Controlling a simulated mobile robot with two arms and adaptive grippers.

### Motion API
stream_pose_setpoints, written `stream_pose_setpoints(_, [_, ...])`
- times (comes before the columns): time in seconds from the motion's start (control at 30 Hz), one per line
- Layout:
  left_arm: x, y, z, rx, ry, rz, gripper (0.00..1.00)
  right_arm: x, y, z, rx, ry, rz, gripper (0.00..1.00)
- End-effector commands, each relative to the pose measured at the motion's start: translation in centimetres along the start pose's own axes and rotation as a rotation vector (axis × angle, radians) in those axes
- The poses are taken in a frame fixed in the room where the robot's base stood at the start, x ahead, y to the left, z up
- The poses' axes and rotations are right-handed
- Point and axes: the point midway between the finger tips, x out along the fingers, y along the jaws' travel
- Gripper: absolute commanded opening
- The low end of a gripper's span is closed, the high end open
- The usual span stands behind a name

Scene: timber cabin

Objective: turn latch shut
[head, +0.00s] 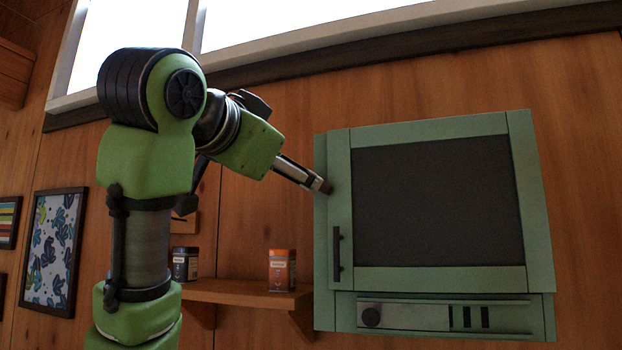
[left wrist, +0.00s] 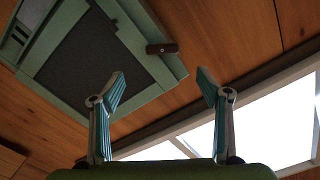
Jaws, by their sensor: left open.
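The green cabinet (head: 428,279) hangs on the timber wall, its dark-panelled door (head: 437,200) lying flush with the frame as far as I can see. A small dark brown latch (left wrist: 162,48) sits at the cabinet's handle-side edge in the left wrist view, lying at a slant to that edge. In the head view a dark piece, probably this latch, shows at my gripper's tip. My left gripper (head: 318,183) is at the cabinet's upper left edge. In the left wrist view its fingers (left wrist: 162,84) are wide apart, nothing between them, with the latch beyond. Contact cannot be told.
A dark bar handle (head: 337,254) stands out from the door's left side. Below the door is a panel with a round knob (head: 371,316). A wooden shelf (head: 240,293) at left holds an orange tin (head: 282,270) and a dark tin (head: 185,264). A window is above.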

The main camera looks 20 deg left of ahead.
Motion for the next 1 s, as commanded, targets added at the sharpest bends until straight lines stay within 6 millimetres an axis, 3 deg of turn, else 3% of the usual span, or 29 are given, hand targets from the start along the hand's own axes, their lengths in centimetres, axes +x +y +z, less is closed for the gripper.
stream_pose_setpoints(0.17, [0.4, -0.5, -0.8, 0.003, 0.006, -0.005, 0.69, -0.7, 0.0, -0.1, 0.0, 0.0, 0.0, 0.0])
stream_pose_setpoints(0.7, [10.8, -0.6, -0.9, 0.002, 0.003, -0.003, 0.69, -6.6, 0.1, -0.6, 0.0, 0.0, 0.0, 0.0])
stream_pose_setpoints(1.0, [13.2, -0.5, -0.7, 0.002, 0.007, -0.006, 0.69, -7.7, 0.1, -0.7, 0.0, 0.0, 0.0, 0.0])
